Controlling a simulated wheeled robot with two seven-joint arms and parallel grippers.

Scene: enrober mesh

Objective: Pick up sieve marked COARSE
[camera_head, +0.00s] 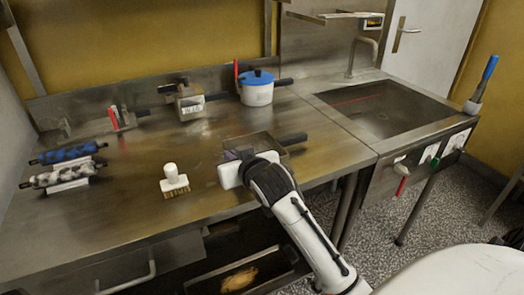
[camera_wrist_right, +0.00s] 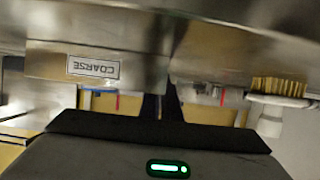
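The sieve marked COARSE (camera_wrist_right: 93,67) is close in the right wrist view, where its label reads upside down on a metal wall. In the head view a metal box-shaped sieve (camera_head: 262,141) with a dark handle (camera_head: 293,139) stands near the table's front right; its label is hidden there. My right gripper (camera_head: 244,160) is at the near side of that sieve and covers part of it. Its fingers are not clear, so I cannot tell whether they are open or touch the sieve. My left gripper is not in view.
A brush (camera_head: 174,181) stands left of my right gripper; its bristles show in the wrist view (camera_wrist_right: 280,87). Another labelled metal container (camera_head: 190,106) and a blue-lidded pot (camera_head: 257,88) stand behind. Two rollers (camera_head: 66,165) lie left. A sink (camera_head: 383,108) is right.

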